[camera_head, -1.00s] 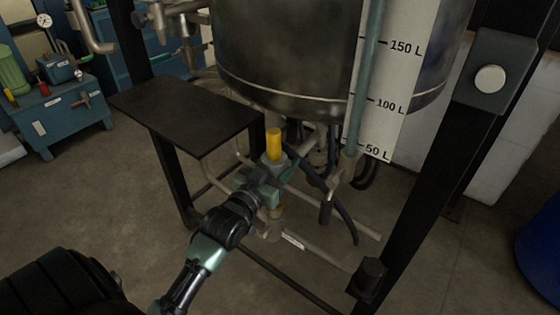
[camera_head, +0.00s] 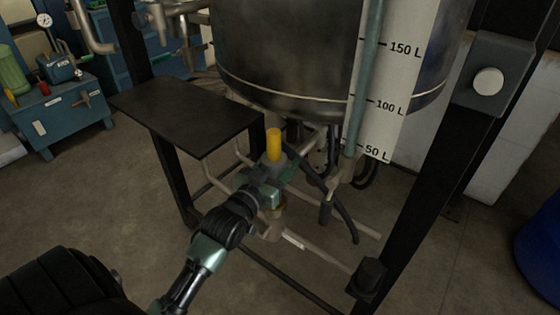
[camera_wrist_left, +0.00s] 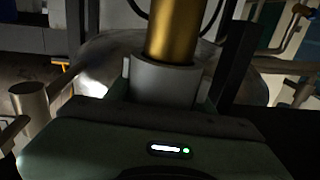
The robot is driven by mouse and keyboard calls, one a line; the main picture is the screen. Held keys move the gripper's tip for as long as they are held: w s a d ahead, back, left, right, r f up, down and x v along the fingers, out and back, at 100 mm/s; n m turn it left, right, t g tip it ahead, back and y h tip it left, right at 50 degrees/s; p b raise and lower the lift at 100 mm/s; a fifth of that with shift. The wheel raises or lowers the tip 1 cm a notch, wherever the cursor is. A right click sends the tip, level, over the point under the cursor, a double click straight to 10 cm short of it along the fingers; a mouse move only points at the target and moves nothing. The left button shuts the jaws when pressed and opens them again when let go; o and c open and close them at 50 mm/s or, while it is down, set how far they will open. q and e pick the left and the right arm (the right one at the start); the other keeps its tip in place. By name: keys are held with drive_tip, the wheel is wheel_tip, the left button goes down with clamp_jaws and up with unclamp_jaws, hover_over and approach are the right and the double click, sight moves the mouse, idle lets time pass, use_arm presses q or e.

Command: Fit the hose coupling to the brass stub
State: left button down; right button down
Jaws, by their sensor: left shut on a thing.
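My right gripper is not in view.
A steel vessel (camera_head: 290,60) with a litre scale (camera_head: 400,95) hangs above and behind. A dark flat shelf (camera_head: 185,112) is to the left. Black frame posts (camera_head: 425,170), pale pipes (camera_head: 320,255) and a dark hose (camera_head: 345,215) crowd the gripper. Open floor lies in front.

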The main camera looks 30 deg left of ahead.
sight(280, 173)
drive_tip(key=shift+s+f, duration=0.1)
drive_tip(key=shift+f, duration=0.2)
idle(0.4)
use_arm(q)
drive_tip(key=shift+f, duration=0.1)
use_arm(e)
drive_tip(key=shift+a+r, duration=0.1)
use_arm(q)
drive_tip(key=shift+f, duration=0.3)
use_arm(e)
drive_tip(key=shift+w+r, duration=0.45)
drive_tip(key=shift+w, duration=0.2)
use_arm(q)
drive_tip(key=shift+f+b, duration=0.45)
drive_tip(key=shift+f, duration=0.1)
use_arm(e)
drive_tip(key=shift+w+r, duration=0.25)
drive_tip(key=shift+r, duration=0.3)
use_arm(q)
drive_tip(key=shift+f, duration=0.5)
drive_tip(key=shift+f+b, duration=0.35)
drive_tip(key=shift+b, duration=0.05)
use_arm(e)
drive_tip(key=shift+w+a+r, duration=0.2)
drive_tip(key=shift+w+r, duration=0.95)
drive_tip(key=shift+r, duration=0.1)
